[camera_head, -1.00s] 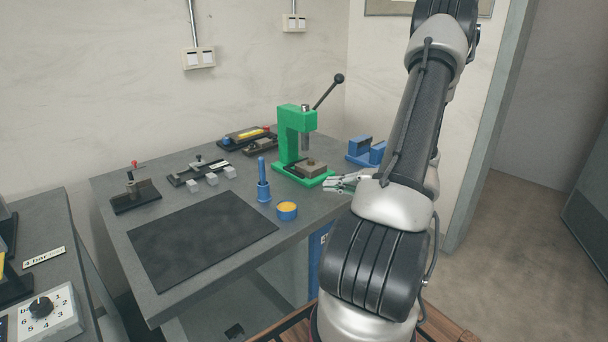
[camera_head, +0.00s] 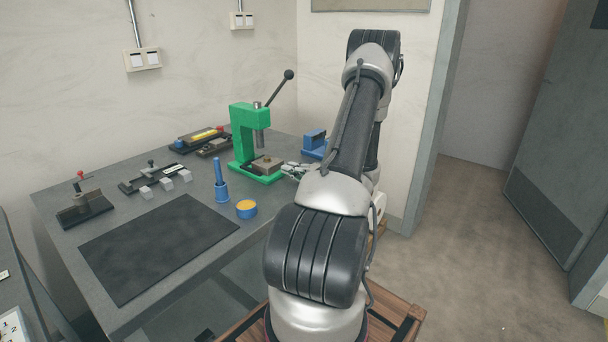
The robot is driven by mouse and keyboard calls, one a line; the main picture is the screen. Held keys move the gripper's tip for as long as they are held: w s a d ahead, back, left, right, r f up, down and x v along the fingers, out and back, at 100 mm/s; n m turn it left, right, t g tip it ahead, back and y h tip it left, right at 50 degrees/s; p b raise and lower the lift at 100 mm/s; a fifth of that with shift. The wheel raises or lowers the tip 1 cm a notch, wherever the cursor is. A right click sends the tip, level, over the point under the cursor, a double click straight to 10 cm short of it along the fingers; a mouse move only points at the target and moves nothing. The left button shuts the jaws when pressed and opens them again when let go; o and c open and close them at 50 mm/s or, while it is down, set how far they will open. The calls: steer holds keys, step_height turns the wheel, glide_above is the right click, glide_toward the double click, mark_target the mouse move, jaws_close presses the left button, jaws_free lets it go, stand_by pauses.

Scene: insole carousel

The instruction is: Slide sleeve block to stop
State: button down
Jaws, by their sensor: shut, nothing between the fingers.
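A green lever press (camera_head: 242,135) stands on the workbench, with its black-knobbed lever raised to the right. A small grey-brown block (camera_head: 267,165) with a brass-coloured spot on top sits on the press's green base, under the ram; it may be the sleeve block, but I cannot tell for sure. My gripper (camera_head: 286,167) is shut and empty, low beside the right side of this block. Whether its tips touch the block is too small to tell. No separate stop can be made out.
A blue fixture (camera_head: 314,141) stands behind my gripper, partly hidden by my arm. A blue post (camera_head: 221,182) and a round blue-and-yellow pot (camera_head: 246,209) stand in front of the press. Small grey blocks (camera_head: 166,183) and lever fixtures lie left. A dark mat (camera_head: 155,245) is bare.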

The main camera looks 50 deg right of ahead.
mark_target(279, 164)
steer(key=shift+w+a, duration=0.1)
steer(key=shift+w, duration=1.25)
steer(key=shift+w, duration=0.1)
steer(key=w, duration=0.3)
steer(key=shift+w+a, duration=0.1)
steer(key=shift+a, duration=0.05)
